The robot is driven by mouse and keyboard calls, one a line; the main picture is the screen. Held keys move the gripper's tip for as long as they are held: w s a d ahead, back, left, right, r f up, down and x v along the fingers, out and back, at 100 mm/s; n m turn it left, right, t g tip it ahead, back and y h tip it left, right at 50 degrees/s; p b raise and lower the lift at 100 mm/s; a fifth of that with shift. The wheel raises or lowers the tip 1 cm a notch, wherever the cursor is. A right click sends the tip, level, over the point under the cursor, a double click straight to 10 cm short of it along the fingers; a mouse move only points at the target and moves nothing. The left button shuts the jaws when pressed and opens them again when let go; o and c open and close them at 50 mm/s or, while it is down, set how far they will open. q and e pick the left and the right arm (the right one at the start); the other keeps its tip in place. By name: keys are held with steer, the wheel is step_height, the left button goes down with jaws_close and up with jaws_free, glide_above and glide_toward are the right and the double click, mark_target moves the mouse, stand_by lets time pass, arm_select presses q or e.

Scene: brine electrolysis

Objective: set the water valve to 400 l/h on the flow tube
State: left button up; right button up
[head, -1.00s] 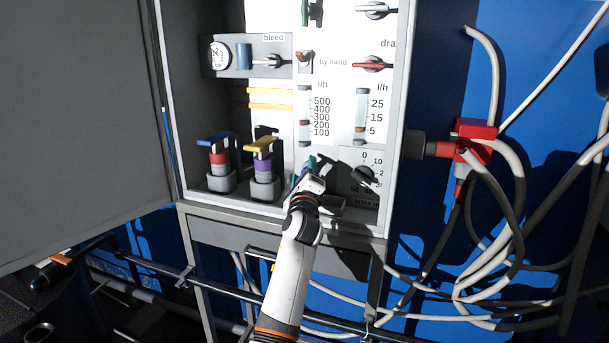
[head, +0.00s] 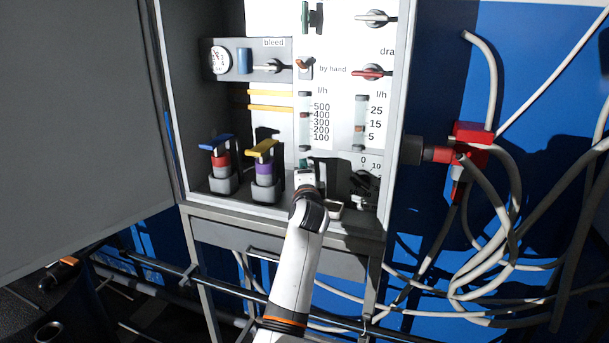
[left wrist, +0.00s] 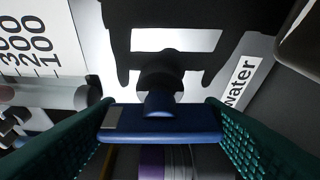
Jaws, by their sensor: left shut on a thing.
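The water flow tube (head: 304,128) stands on the white panel beside a scale marked 100 to 500 l/h. Its red float (head: 304,115) sits about level with the 400 mark. My left gripper (head: 306,170) is at the foot of this tube, and its arm hides most of the valve. In the left wrist view, the blue valve handle (left wrist: 160,124) lies crosswise between the green fingers of my left gripper (left wrist: 157,112), which are shut on its ends. A "water" label (left wrist: 240,82) is to its right. My right gripper is not in view.
A second flow tube (head: 360,125) and a black knob (head: 364,183) are to the right of the arm. Red (head: 221,160) and purple (head: 264,167) capped fittings stand at the left. A red connector (head: 470,147) with loose hoses hangs outside the cabinet.

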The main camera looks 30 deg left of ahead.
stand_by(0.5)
arm_select(q)
steer(key=o, duration=1)
steer(key=b+v, duration=0.2)
steer(key=v, duration=1)
steer(key=shift+b, duration=0.4)
